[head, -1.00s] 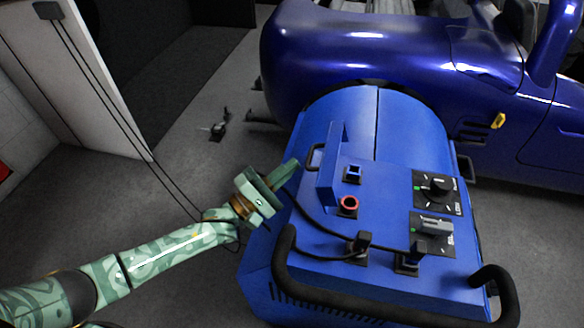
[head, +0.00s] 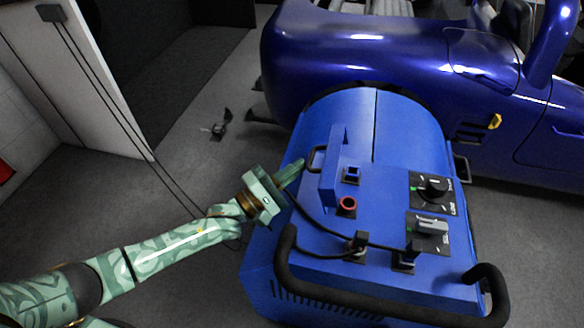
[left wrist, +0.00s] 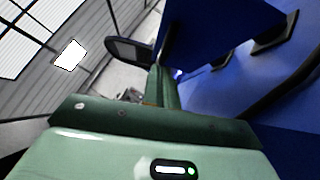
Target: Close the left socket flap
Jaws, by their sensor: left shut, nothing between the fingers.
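The left socket flap (head: 332,172) is a blue plate standing upright, open, on the blue dynamometer housing (head: 390,285). A black handle (head: 314,160) sits on its left face. A blue square socket (head: 352,174) and a red round socket (head: 347,204) lie uncovered to its right. My left gripper (head: 296,168) is shut and empty, just left of the handle; I cannot tell whether it touches. In the left wrist view the shut fingers (left wrist: 163,88) point toward the flap (left wrist: 212,30), with the handle (left wrist: 128,50) beside them. My right gripper is not in view.
Two dark control panels with knobs (head: 433,188) (head: 430,227) sit to the right on the housing. Black cable plugs (head: 357,243) and a thick black bar (head: 300,282) are at its front. A blue car (head: 370,50) stands behind. The floor at left is mostly clear.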

